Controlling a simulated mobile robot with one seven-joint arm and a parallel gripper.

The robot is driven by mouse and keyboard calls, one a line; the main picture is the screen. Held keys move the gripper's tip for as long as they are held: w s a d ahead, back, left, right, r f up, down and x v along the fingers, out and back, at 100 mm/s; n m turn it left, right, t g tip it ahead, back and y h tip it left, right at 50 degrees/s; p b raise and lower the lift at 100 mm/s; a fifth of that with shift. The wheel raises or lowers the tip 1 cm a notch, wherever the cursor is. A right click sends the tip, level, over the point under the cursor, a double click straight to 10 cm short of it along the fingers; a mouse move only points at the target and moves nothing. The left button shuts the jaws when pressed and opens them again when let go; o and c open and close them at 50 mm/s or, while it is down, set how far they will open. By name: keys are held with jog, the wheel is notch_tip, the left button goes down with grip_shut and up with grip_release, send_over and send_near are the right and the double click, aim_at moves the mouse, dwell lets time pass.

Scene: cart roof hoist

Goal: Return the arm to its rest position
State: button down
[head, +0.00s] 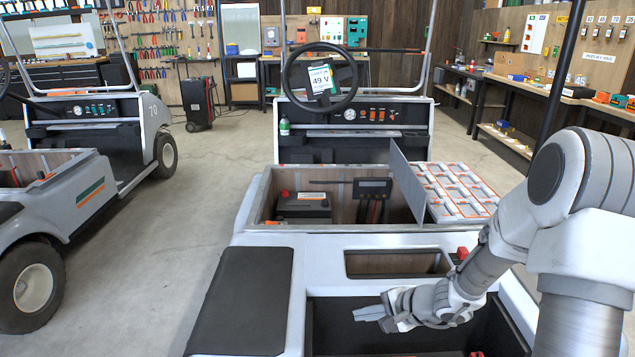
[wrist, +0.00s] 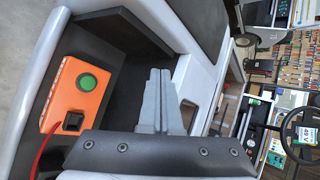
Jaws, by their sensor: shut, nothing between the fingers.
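My gripper (head: 368,314) is above the dark rear well (head: 340,335) of the white cart in the head view, with its fingers pointing left. In the wrist view my gripper (wrist: 158,78) has its two grey fingers together, with nothing held between them. My arm comes in from the right side of the head view and is bent at the elbow. In the wrist view an orange box (wrist: 72,95) with a green round button sits in a dark recess of the cart, apart from the fingers. A red cable runs from its dark plug.
The cart's open bay (head: 345,205) holds a black battery (head: 303,207) with a red cap and a dark meter (head: 372,188). A panelled lid (head: 455,190) lies to its right. A black pad (head: 243,300) is at left. A second cart (head: 75,180) stands further left, with clear floor between.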

jog(key=s+a+r+n+g+h, duration=0.2)
jog(key=s+a+r+n, duration=0.2)
jog(key=s+r+n, duration=0.65)
jog(key=s+d+r+n+t+h, duration=0.1)
jog(key=s+d+r+h, duration=0.25)
jog(key=s+r, duration=0.35)
jog(key=s+d+r+n+t+h, duration=0.1)
jog(key=s+d+r+h, duration=0.1)
jog(key=s+d+r, duration=0.35)
notch_tip(320, 180, up, 22)
jog(key=s+a+p, duration=0.1)
jog(key=p, duration=2)
jog(key=shift+a+f, duration=0.15)
jog(key=shift+a, duration=0.1)
jog(key=shift+d+m, duration=0.1)
jog(key=shift+m, duration=0.15)
